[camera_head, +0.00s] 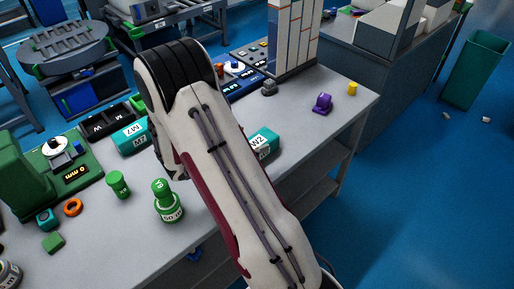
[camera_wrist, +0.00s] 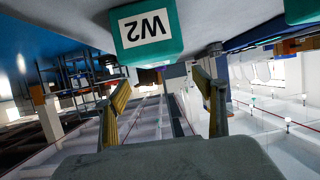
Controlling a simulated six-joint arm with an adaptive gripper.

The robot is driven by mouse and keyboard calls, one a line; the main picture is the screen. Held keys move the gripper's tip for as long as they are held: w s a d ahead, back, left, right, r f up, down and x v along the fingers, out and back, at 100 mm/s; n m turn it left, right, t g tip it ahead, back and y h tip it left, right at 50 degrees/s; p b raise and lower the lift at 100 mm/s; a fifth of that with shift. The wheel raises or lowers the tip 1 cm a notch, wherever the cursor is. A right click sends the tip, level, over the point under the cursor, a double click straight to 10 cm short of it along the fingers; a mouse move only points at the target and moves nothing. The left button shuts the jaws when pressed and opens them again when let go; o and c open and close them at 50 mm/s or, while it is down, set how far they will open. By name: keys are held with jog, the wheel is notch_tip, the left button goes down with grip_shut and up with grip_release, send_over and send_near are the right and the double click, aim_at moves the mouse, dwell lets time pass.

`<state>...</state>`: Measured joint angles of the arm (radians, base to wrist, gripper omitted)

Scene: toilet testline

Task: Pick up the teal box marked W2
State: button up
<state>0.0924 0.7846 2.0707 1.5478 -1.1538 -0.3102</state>
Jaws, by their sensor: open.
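The teal box marked W2 (camera_head: 266,142) sits on the grey workbench, partly hidden behind my arm in the head view. In the wrist view the same W2 box (camera_wrist: 147,30) appears upside down at the top, its white label facing the camera. My gripper (camera_wrist: 160,84) shows two fingers spread apart with nothing between them. The box lies beyond the fingertips, above them in the picture, and looks clear of both fingers. In the head view my gripper is hidden by the arm.
Another teal box with a white label (camera_head: 131,138) stands left of my arm. A green bottle (camera_head: 168,202), a green cylinder (camera_head: 118,184) and an orange ring (camera_head: 73,207) are at the left. A purple item (camera_head: 322,103) and yellow cylinder (camera_head: 352,88) stand right. The front bench is mostly clear.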

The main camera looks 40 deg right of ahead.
aim_at(256, 145)
jog(key=shift+f, duration=0.15)
jog(key=shift+f, duration=1.3)
jog(key=shift+f+x, duration=0.15)
jog(key=shift+x, duration=0.65)
jog(key=shift+f+x, duration=0.15)
jog(key=shift+x, duration=0.7)
jog(key=shift+a, duration=0.15)
jog(key=c, duration=1.4)
